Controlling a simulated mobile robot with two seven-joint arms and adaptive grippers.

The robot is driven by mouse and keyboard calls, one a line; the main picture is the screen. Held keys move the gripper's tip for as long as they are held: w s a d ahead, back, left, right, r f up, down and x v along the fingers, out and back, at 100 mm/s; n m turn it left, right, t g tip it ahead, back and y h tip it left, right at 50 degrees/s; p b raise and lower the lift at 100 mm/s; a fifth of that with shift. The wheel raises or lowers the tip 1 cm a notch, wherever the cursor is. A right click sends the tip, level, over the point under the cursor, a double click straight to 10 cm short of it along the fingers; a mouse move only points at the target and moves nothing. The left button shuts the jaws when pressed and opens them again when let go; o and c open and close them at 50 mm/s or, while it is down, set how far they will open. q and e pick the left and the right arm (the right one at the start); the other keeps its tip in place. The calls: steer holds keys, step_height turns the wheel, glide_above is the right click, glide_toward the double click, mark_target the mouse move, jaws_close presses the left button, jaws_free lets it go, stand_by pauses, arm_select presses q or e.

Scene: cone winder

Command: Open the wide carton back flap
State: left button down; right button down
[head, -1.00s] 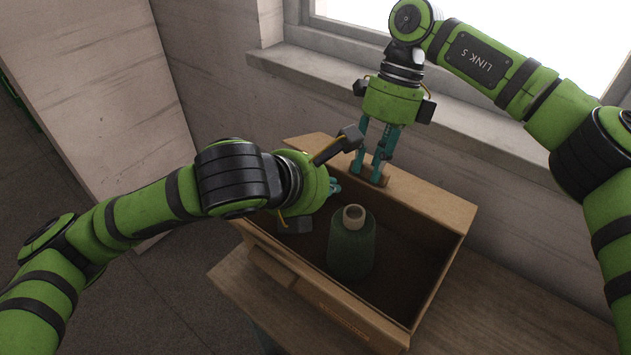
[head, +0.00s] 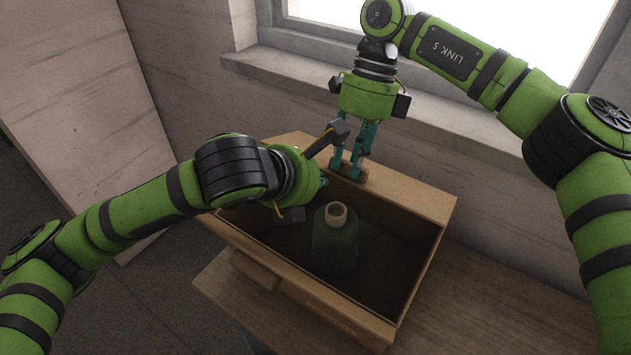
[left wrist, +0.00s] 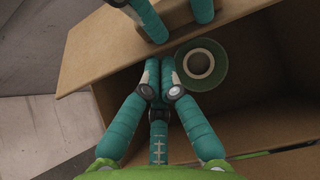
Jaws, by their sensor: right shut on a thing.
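The wide carton (head: 290,288) is a brown box, open at the top in the head view. Its back flap (head: 409,199) stands up along the rear edge, on the window side. My right gripper (head: 347,172) is shut on a small brown piece at the flap's upper edge. The flap also shows in the left wrist view (left wrist: 100,50), with the right fingers over its edge. My left gripper (head: 323,182) reaches over the carton's left part. In the left wrist view its fingers (left wrist: 160,75) are close together, with nothing visible between them.
The carton rests on a wooden table (head: 480,295) with bare room to the right. A wall and window sill (head: 440,105) stand close behind it.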

arm_select(q)
steer(key=shift+w+d+r, duration=0.15)
steer(key=shift+r, duration=0.3)
arm_select(e)
steer(key=shift+s+f, duration=0.1)
steer(key=shift+f, duration=0.1)
steer(key=c, duration=1)
jaws_free()
